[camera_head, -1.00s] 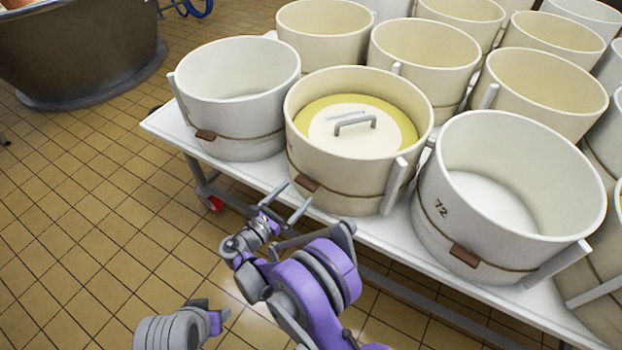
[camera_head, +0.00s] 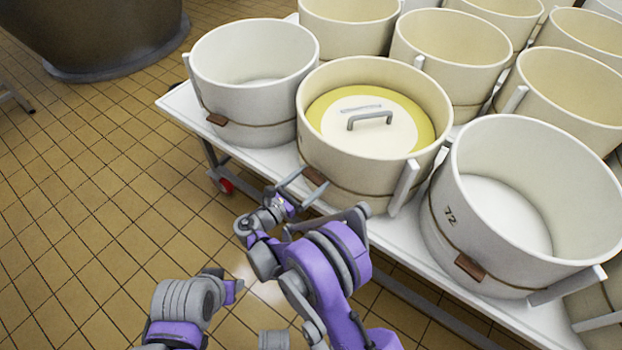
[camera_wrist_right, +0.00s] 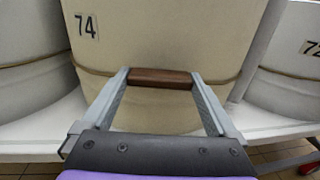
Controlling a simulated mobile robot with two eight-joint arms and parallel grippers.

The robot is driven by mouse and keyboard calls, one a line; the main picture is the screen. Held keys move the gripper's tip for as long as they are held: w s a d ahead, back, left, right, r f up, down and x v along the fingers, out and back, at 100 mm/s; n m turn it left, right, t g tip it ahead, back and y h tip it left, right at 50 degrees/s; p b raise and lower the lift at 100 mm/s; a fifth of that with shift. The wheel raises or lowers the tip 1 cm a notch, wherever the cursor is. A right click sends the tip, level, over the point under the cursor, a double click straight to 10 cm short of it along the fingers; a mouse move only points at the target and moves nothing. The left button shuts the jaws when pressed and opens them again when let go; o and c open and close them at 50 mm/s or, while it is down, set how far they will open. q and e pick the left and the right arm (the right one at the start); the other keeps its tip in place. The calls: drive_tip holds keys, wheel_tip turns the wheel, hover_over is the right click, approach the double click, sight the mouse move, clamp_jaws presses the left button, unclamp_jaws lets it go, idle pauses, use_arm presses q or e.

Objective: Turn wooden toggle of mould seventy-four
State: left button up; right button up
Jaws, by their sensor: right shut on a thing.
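Mould seventy-four (camera_head: 340,183) is a cream round vat with a brown cord around it. It holds a yellow mass under a pale round lid with a grey handle. Its number 74 shows in the wrist view (camera_wrist_right: 150,40). Its wooden toggle (camera_wrist_right: 160,78) is a small brown bar lying about level on the cord. My right gripper (camera_head: 317,178) is shut on the toggle, one finger at each end. The fingers partly cover the toggle in the head view. Part of my left arm shows at lower left; no left fingers can be made out.
Mould 72 (camera_head: 475,245), empty, stands close on the right with its own toggle. Another empty mould (camera_head: 255,70) stands on the left, more behind. All stand on a white wheeled table (camera_head: 175,105). The tiled floor (camera_head: 90,200) in front is clear.

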drive_tip(key=c, duration=0.6)
drive_tip(key=shift+o, duration=0.2)
drive_tip(key=shift+m, duration=0.4)
drive_tip(key=shift+m+b, duration=0.45)
drive_tip(key=shift+m, duration=0.65)
drive_tip(key=m, duration=0.3)
drive_tip(key=shift+b, duration=0.35)
drive_tip(key=m, duration=0.5)
drive_tip(key=shift+m, duration=0.4)
drive_tip(key=m, duration=0.6)
drive_tip(key=shift+b, duration=0.35)
